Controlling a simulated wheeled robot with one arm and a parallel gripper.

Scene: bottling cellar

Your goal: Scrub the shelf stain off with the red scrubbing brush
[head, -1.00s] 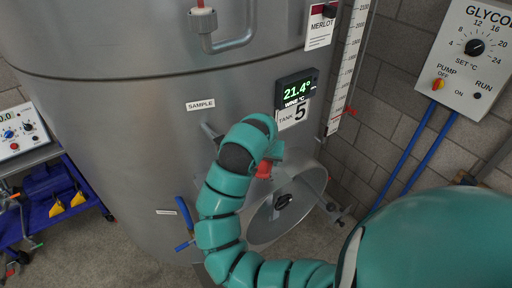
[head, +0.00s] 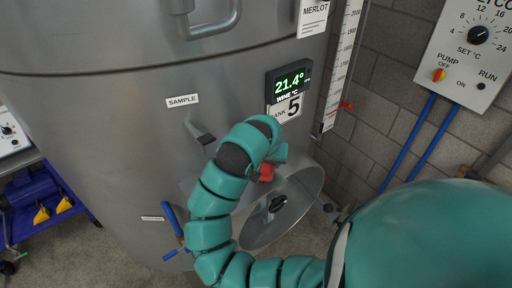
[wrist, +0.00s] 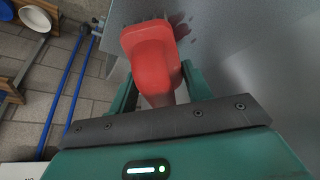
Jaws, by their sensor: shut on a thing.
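The red scrubbing brush (wrist: 152,52) is held between the two fingers of my gripper (wrist: 157,84) in the wrist view. In the head view only a small red part of the brush (head: 266,172) shows beside my gripper (head: 270,160), in front of the steel tank; the arm hides the rest.
The large steel tank (head: 110,120) fills the middle, with a sample tap (head: 203,134), a blue-handled valve (head: 170,220) and a round hatch (head: 285,215). A control box (head: 475,50) with blue pipes (head: 408,140) is at right. A blue cart (head: 35,195) stands at left.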

